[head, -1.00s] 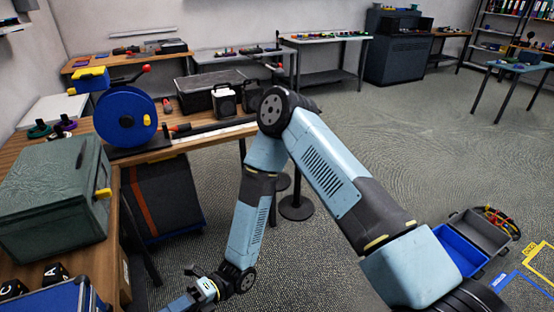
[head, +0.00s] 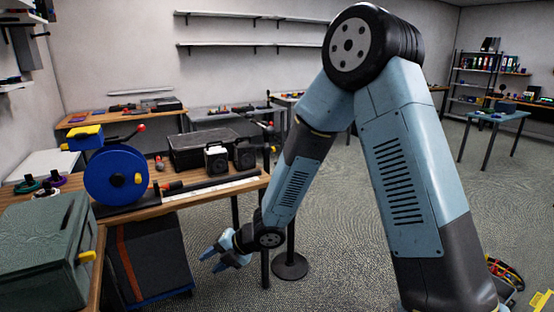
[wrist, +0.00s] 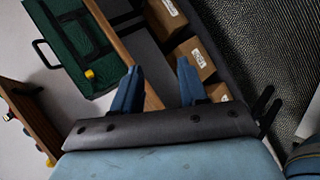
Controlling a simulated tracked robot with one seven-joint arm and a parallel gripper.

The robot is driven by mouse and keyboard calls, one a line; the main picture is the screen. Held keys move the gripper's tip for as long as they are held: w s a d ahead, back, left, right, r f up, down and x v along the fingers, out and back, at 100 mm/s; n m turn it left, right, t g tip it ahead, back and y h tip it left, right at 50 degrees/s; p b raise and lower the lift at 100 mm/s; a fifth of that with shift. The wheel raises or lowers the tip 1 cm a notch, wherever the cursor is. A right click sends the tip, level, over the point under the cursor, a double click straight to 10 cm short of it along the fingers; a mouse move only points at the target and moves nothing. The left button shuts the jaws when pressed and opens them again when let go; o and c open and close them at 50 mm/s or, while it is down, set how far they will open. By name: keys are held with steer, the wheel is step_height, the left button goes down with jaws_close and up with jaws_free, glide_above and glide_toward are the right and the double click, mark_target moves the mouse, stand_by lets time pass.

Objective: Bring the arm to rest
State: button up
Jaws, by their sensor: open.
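My gripper (head: 212,256) hangs at the end of my folded blue-and-black arm, beside the wooden workbench (head: 215,187) and below its top. In the wrist view my gripper (wrist: 158,88) shows two blue fingers spread apart with nothing between them. The arm's elbow stands high in the upper middle of the head view, and the forearm slopes down to the left from it. The gripper touches nothing that I can see.
A green case (head: 45,250) and a blue cable reel (head: 115,178) sit on the bench. A dark cabinet (head: 150,260) stands under it. In the wrist view, cardboard boxes (wrist: 192,58) lie beyond the fingers. A round-based post (head: 290,266) stands near the forearm.

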steer(key=w+d+r+m+t+h, duration=0.25)
steer(key=w+d+r+m, duration=0.2)
steer(key=d, duration=0.25)
steer(key=w+d+r+m+t+h, duration=0.2)
steer(key=w+d+r+m+t, duration=0.15)
steer(key=d+r, duration=0.25)
steer(key=s+d+r+m+t+h, duration=0.1)
steer(key=d+r+m+h, duration=0.1)
steer(key=d+r+m, duration=0.4)
steer(key=s+d+r+m+h, duration=0.1)
steer(key=d+r+m+h, duration=0.15)
steer(key=d, duration=0.55)
steer(key=s+d+r+m+h, duration=0.2)
steer(key=s+d+r+m, duration=0.55)
steer(key=d+m, duration=0.2)
steer(key=s+d+r+m, duration=0.1)
steer(key=s+m, duration=0.1)
steer(key=s, duration=0.3)
steer(key=s+d+m+g, duration=0.1)
steer(key=s+d+m, duration=0.1)
steer(key=s, duration=0.3)
steer(key=s+d+r+m+g+y, duration=0.1)
steer(key=s+m, duration=0.3)
steer(key=s, duration=0.1)
steer(key=shift+s+d+r, duration=0.25)
steer(key=shift+r, duration=0.1)
